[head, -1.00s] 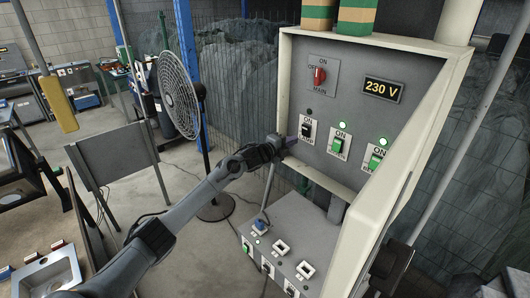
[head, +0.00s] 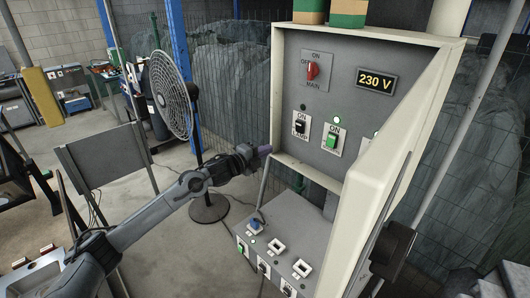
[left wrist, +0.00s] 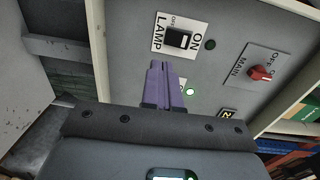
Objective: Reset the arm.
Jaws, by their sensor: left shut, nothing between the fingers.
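My left arm reaches in from the lower left of the head view. Its gripper (head: 264,150) is at the left edge of the control panel (head: 357,130), below and left of the black LAMP switch (head: 300,126). In the left wrist view the purple fingers (left wrist: 163,85) are together with nothing between them. The LAMP switch (left wrist: 180,38) is above them there, and the red MAIN knob (left wrist: 261,73) is to the right. My right gripper's fingers do not show in either view.
A lower console (head: 285,225) with several switches juts out beneath the panel. A standing fan (head: 171,95) and a grey board (head: 108,158) are to the left. Open floor (head: 170,260) lies left of the console.

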